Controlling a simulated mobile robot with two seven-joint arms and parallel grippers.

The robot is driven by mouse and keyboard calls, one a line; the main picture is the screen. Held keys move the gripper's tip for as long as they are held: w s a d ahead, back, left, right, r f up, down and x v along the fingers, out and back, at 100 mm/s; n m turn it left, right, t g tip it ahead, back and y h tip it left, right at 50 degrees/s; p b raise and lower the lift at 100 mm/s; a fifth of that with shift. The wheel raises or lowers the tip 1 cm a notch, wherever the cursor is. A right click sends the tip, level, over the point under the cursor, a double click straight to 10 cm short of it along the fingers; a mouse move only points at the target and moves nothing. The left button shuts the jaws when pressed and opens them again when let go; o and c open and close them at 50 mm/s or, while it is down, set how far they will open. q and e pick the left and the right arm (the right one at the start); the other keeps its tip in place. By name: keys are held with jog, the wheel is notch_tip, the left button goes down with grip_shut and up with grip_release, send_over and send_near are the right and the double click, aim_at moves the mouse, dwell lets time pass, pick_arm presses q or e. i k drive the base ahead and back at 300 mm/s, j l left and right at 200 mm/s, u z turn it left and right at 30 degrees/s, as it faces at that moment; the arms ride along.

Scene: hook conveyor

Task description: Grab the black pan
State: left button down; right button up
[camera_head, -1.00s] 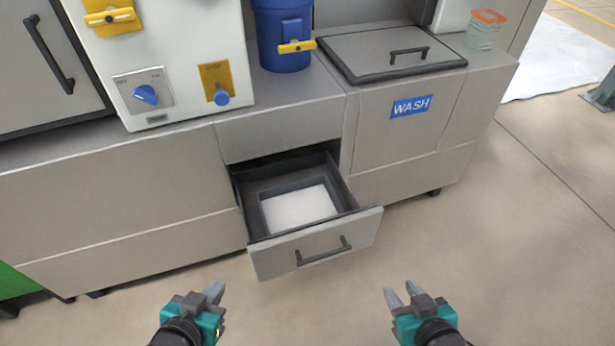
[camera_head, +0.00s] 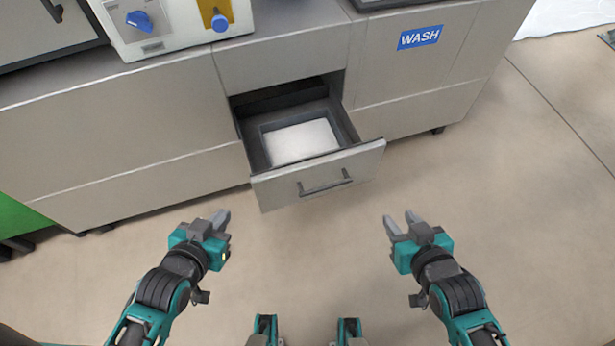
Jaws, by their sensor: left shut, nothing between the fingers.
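A dark rectangular pan-like tray (camera_head: 346,137) with a white area inside lies in the pulled-out drawer (camera_head: 320,180) below the counter. It is the only thing in view that fits the black pan, and I cannot tell for sure that it is. My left gripper (camera_head: 221,220) is shut and empty, in front of the drawer and to its left. My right gripper (camera_head: 401,219) is in front of the drawer and to its right, its fingers apart with nothing between them. Both grippers are apart from the drawer and the tray.
The drawer front has a dark handle (camera_head: 325,187) and juts into the room. Grey cabinets (camera_head: 120,130) stand on both sides, the right one with a WASH label (camera_head: 419,37). A white machine (camera_head: 170,25) with blue knobs stands on the counter. The floor (camera_head: 310,260) between my arms is clear.

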aim_at(297, 137)
jog(key=i+j+z, duration=0.1)
jog(key=j, duration=0.3)
jog(key=i+j+z, duration=0.1)
jog(key=j, duration=0.35)
jog(key=i+j, duration=0.15)
jog(key=j, duration=0.25)
jog(key=i+j+z, duration=0.15)
jog(key=j, duration=0.3)
jog(key=k, duration=0.05)
